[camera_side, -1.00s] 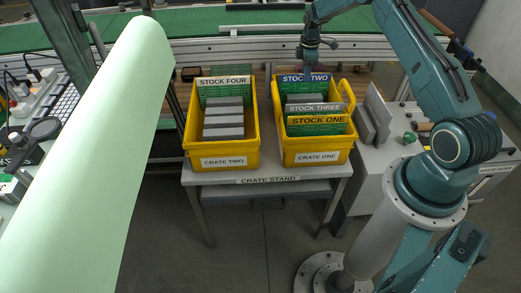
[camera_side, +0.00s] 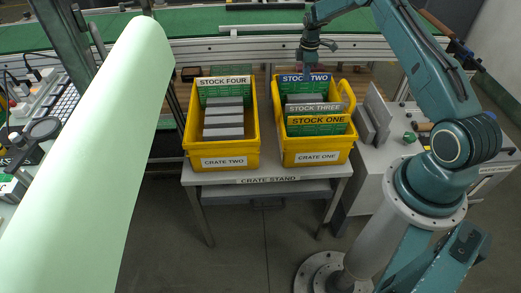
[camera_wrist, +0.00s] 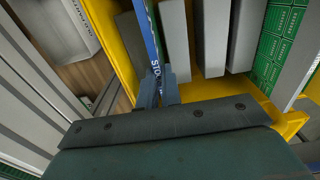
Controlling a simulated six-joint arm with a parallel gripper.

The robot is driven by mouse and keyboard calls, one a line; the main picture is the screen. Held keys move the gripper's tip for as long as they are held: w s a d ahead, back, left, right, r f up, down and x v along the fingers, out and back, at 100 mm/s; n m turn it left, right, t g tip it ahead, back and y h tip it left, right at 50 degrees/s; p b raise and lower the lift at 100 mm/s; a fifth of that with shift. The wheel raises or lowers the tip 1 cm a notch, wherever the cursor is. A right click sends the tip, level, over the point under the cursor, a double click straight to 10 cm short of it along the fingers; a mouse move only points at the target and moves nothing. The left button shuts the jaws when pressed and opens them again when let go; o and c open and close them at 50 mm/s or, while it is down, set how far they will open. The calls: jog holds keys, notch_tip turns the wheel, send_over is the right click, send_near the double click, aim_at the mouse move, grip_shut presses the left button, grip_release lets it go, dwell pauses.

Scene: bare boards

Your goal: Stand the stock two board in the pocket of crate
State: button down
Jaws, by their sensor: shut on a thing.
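The stock two board (camera_side: 305,78) has a blue top strip with white lettering. It stands at the back of the yellow crate one (camera_side: 317,158), behind grey dividers. My gripper (camera_side: 308,68) is shut on its top edge from above. In the wrist view my gripper's fingers (camera_wrist: 157,92) pinch the blue strip of the board (camera_wrist: 152,50), which runs between the crate's back wall and the nearest divider (camera_wrist: 176,45). The board's lower part is hidden, so I cannot tell whether it touches the pocket floor.
Crate one also holds the stock three board (camera_side: 315,108) and stock one board (camera_side: 317,121). The yellow crate two (camera_side: 224,161) stands to the left with the stock four board (camera_side: 224,82) and several grey dividers. Both crates rest on the crate stand (camera_side: 268,180). Grey plates (camera_side: 377,115) stand at right.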

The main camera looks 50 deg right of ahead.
jog(key=shift+r, duration=0.15)
notch_tip(320, 180, up, 10)
dwell(1.4)
dwell(0.3)
notch_tip(320, 180, up, 14)
jog(key=a, duration=0.1)
jog(key=w+a, duration=0.3)
jog(key=a, duration=1.6)
jog(key=w+a, duration=0.2)
jog(key=a, duration=1.6)
notch_tip(320, 180, down, 11)
jog(key=shift+w+a, duration=0.2)
jog(key=shift+a, duration=0.05)
